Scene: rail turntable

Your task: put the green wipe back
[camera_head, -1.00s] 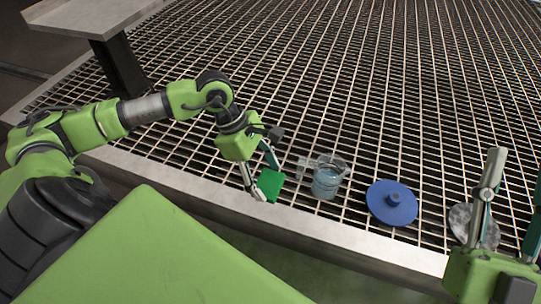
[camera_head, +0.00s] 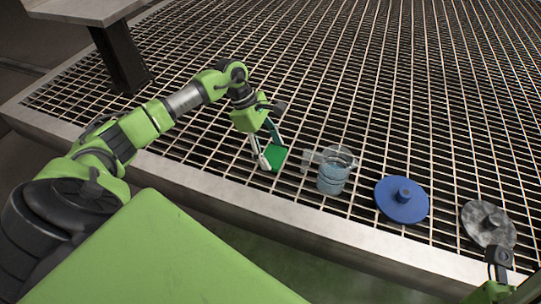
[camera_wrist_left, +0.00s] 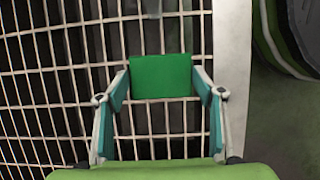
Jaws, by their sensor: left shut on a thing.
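The green wipe (camera_head: 279,157) is a flat green square at the tips of my left gripper (camera_head: 269,150), near the front edge of the grating. In the left wrist view the wipe (camera_wrist_left: 160,76) sits between the two fingertips of the left gripper (camera_wrist_left: 162,88), which is shut on it. I cannot tell whether the wipe touches the grating below. My right gripper (camera_head: 500,262) shows only partly at the lower right corner, and its fingers are not clear.
A clear jug (camera_head: 332,178) with bluish liquid stands just right of the wipe. A blue disc with a knob (camera_head: 402,200) and a grey mottled disc (camera_head: 488,223) lie further right on the grating (camera_head: 400,90). A grey shelf on a post (camera_head: 85,10) stands at the far left. The grating behind is clear.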

